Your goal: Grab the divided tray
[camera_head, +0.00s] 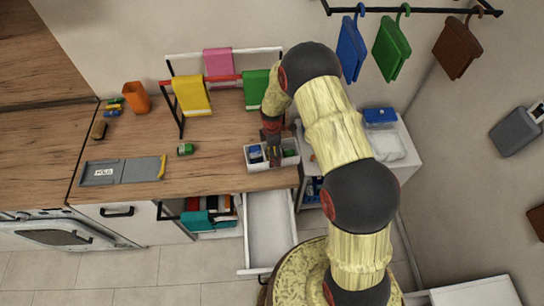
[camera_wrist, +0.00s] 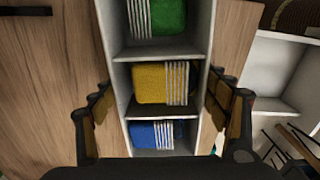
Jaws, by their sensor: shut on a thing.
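The divided tray (camera_head: 271,165) is pale and narrow and sits at the right end of the wooden counter. In the wrist view its compartments (camera_wrist: 160,50) run up the picture, holding a green item (camera_wrist: 172,18), a yellow one (camera_wrist: 165,82) and a blue one (camera_wrist: 152,135), each with pale stripes. My gripper (camera_head: 273,153) reaches down over the tray from above. In the wrist view my gripper's fingers (camera_wrist: 162,105) stand on either side of the tray, at the yellow compartment, and are shut on its long walls. The arm hides part of the tray's far side.
A rack with hanging cloths (camera_head: 193,96) stands behind the tray. A small green object (camera_head: 185,149), a grey board (camera_head: 122,171) and an orange cup (camera_head: 137,97) are on the counter. An open drawer (camera_head: 268,230) juts out below. A white side unit (camera_head: 398,157) is to the right.

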